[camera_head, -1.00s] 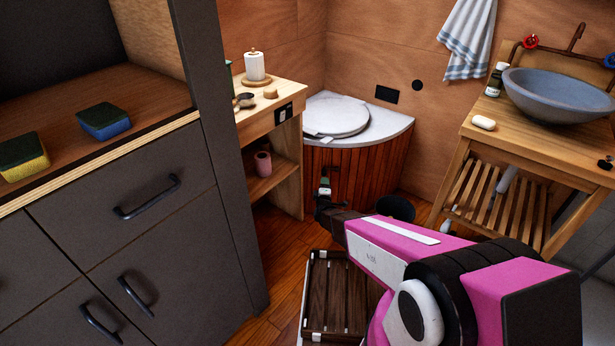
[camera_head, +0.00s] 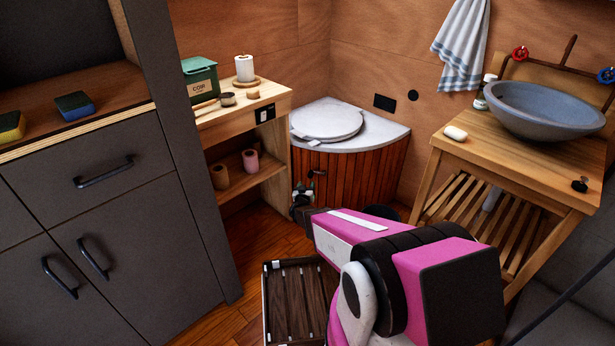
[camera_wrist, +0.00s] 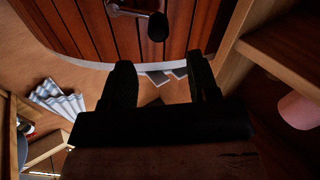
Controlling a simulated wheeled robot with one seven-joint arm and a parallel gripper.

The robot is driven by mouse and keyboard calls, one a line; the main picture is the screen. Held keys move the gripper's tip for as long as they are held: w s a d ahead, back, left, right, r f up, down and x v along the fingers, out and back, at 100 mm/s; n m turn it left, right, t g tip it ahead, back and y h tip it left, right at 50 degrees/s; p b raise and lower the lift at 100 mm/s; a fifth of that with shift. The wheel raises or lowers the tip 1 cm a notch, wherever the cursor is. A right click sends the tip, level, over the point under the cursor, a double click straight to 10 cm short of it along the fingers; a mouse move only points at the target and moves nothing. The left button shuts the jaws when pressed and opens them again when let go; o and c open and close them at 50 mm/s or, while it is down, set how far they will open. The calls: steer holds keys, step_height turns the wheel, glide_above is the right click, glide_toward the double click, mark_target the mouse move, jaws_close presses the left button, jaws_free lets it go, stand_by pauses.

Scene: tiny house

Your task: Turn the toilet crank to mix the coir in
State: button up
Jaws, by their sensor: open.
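The toilet (camera_head: 358,168) is a corner box of reddish wood slats with a white top and a round lid, at the back middle of the head view. Its crank (camera_head: 316,175) shows on the front slats, partly behind my gripper. In the wrist view the crank (camera_wrist: 155,24) has a dark rounded knob on a metal arm, at the top middle. My gripper (camera_wrist: 163,75) is open and empty, its two dark fingers apart. The knob appears beyond the fingertips, and I see no contact. In the head view my gripper (camera_head: 303,197) is small and near the crank. A green box labelled COIR (camera_head: 202,82) stands on the shelf unit.
The wooden shelf unit (camera_head: 240,117) stands close left of the toilet, with pink and brown cups inside. A slatted wooden crate (camera_head: 268,300) lies on the floor below my arm. The washstand (camera_head: 500,165) with a grey basin is at the right.

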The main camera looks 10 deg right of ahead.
mark_target(310, 177)
steer(key=x, duration=0.9)
steer(key=shift+d, duration=0.15)
jaws_close()
